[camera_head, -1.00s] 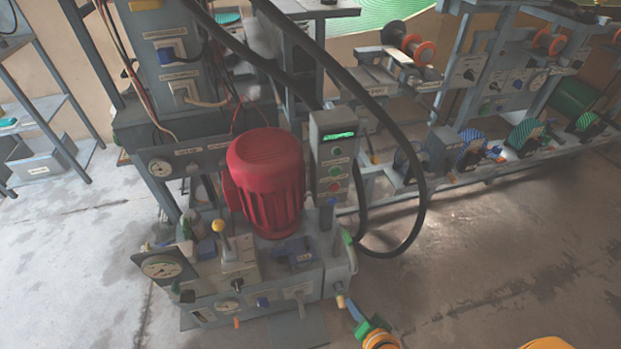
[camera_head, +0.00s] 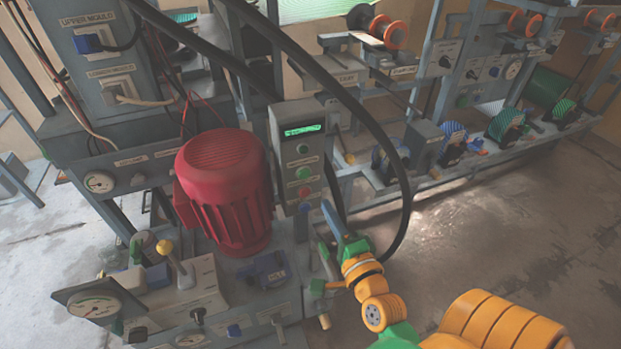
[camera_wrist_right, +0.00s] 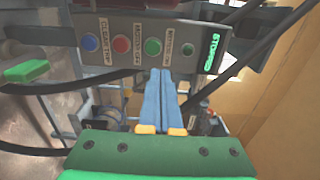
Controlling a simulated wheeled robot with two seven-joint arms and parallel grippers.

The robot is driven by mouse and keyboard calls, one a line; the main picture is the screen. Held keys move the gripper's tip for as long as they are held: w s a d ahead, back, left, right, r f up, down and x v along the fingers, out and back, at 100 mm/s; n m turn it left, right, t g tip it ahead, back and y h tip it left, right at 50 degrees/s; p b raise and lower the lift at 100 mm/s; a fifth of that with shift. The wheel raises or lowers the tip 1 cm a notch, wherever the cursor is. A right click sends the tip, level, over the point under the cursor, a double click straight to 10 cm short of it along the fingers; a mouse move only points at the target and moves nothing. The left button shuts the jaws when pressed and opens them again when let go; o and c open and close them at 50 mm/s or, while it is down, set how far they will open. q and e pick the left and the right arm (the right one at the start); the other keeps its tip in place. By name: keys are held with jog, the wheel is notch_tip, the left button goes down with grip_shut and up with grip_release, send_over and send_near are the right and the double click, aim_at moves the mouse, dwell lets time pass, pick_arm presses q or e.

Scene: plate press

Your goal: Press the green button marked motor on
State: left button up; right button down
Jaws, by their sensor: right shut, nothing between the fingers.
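A grey control box (camera_head: 285,130) with a lit green display stands beside the red motor. Its column holds a green button (camera_head: 303,173), a red button (camera_head: 304,191) and a blue button (camera_head: 305,208), with another small button near the display. My right gripper (camera_head: 327,206) is shut and empty, just right of the box's lower end. In the wrist view its blue fingertips (camera_wrist_right: 160,72) point toward the green button, apparently apart from it. My left gripper is out of view.
The red motor (camera_head: 225,190) stands left of the box. A thick black hose (camera_head: 398,165) loops to the right of it. A yellow-knobbed lever (camera_head: 165,247) and gauges sit at front left. Open floor (camera_head: 520,235) lies to the right.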

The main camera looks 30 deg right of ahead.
aim_at(306, 171)
jog(key=b+x, duration=0.1)
jog(key=x, duration=0.9)
jog(key=shift+a, duration=0.1)
jog(key=shift+w, duration=0.35)
